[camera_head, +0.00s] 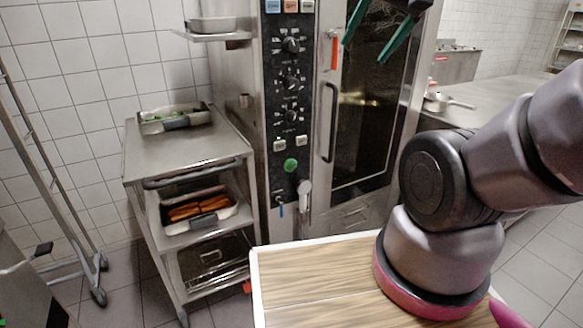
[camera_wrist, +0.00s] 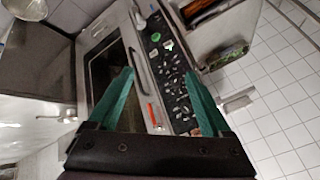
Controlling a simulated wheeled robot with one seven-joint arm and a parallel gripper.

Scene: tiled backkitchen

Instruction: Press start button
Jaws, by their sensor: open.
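A tall steel oven stands in the middle of the head view, with a black control panel (camera_head: 291,95) on the left of its glass door (camera_head: 372,110). A round green button (camera_head: 291,165) sits low on the panel, below several black knobs. The green button also shows near the top centre of the wrist view (camera_wrist: 168,44). My gripper (camera_head: 363,52) is open and empty, its two green fingers in front of the upper door, up and to the right of the button. In the wrist view my gripper (camera_wrist: 159,73) points towards the oven, and the button lies beyond the fingertips.
A steel trolley (camera_head: 180,155) with food trays stands left of the oven. A vertical door handle (camera_head: 329,122) and a red-handled latch (camera_head: 334,50) stick out right of the panel. A wooden top (camera_head: 310,275) lies in front. A steel counter (camera_head: 500,85) is behind right.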

